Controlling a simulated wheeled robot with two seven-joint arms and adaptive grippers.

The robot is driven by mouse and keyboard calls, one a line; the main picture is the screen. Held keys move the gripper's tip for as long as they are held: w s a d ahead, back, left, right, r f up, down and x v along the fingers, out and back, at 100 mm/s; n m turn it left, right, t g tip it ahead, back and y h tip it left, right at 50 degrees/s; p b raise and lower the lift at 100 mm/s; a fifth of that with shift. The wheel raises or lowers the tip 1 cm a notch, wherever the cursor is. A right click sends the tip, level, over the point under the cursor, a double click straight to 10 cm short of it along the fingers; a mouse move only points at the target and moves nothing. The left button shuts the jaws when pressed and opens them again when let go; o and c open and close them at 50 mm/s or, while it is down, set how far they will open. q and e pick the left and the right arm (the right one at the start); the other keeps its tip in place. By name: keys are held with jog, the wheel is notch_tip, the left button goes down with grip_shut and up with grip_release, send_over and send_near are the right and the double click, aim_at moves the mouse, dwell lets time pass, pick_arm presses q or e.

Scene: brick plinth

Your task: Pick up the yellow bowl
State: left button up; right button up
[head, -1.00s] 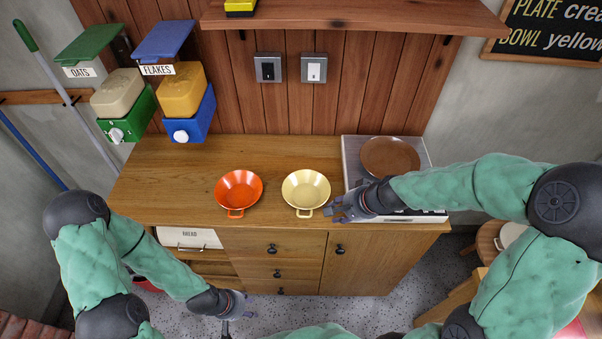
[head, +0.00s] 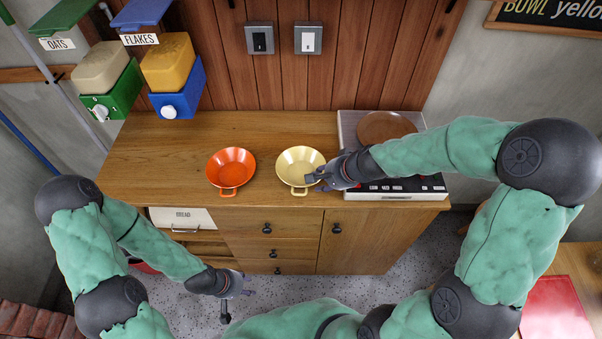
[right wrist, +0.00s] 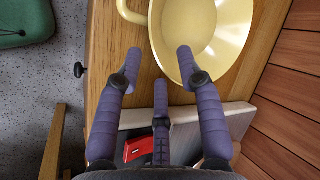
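The yellow bowl (head: 298,160) stands upright on the wooden cabinet top, its small handle toward the front edge. It also shows in the right wrist view (right wrist: 205,25). My right gripper (head: 316,183) is at the bowl's right front side. In the right wrist view it (right wrist: 158,62) is open, its fingers spread; one finger overlaps the bowl's rim and the other is off to the left over the wood. Whether a finger touches the bowl I cannot tell. My left gripper (head: 237,302) hangs low in front of the cabinet, fingers apart and empty.
An orange bowl (head: 231,166) stands left of the yellow one. A hob (head: 415,190) with a brown pan or plate (head: 385,127) is to the right, under my right arm. Oats (head: 112,90) and flakes (head: 178,85) dispensers hang at the left. The cabinet top's left part is clear.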

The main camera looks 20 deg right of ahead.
aim_at(301, 173)
jog(key=b+x, duration=0.1)
jog(key=x, duration=0.2)
jog(key=shift+f, duration=0.2)
jog(key=shift+r, duration=0.1)
grip_shut()
jog(key=shift+r, duration=0.15)
